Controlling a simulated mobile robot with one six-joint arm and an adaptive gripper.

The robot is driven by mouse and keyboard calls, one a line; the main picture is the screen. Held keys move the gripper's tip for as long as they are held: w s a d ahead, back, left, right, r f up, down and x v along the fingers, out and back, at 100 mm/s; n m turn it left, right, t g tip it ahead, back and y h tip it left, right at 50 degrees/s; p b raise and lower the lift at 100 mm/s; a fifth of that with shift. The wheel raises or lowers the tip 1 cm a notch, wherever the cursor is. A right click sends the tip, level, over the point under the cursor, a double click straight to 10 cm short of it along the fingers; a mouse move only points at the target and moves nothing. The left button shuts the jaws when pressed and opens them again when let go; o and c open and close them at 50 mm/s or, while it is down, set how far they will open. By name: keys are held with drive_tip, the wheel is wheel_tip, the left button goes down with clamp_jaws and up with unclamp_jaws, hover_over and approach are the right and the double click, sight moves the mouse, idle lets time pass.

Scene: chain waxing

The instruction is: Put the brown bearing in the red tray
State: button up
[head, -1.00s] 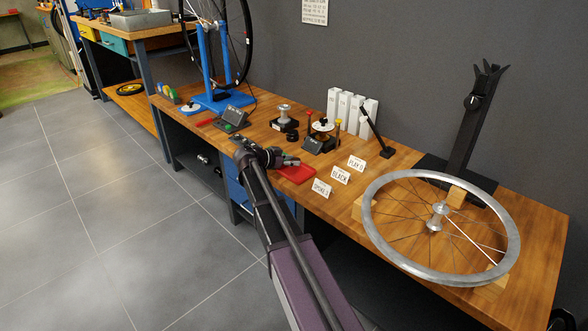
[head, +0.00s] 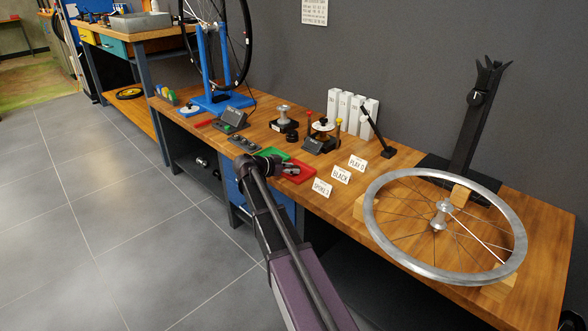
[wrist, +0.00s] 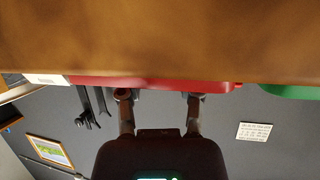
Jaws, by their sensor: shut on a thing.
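The red tray (head: 300,176) lies on the wooden bench near its front edge, just right of the green tray (head: 274,153). My gripper (head: 290,169) is at the red tray, over its left part in the head view. In the wrist view, my two fingertips (wrist: 159,96) stand apart against the red tray's edge (wrist: 150,83). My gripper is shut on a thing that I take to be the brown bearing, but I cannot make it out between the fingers. Whether the held thing touches the tray cannot be told.
White label cards (head: 341,176) stand right of the red tray. Behind are a dial device (head: 321,138) and a silver hub on a stand (head: 284,119). A grey holder (head: 244,143) lies to the left. A spoked wheel (head: 378,240) covers the bench's right part.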

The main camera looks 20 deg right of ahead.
drive_tip(key=shift+f, duration=0.2)
drive_tip(key=o, duration=0.9)
drive_tip(key=shift+r, duration=0.1)
drive_tip(key=shift+r, duration=0.15)
drive_tip(key=shift+a+r, duration=0.1)
drive_tip(key=shift+a, duration=0.05)
drive_tip(key=p+v, duration=0.5)
drive_tip(key=v, duration=0.6)
drive_tip(key=shift+s+a+r, duration=0.1)
drive_tip(key=shift+a, duration=0.25)
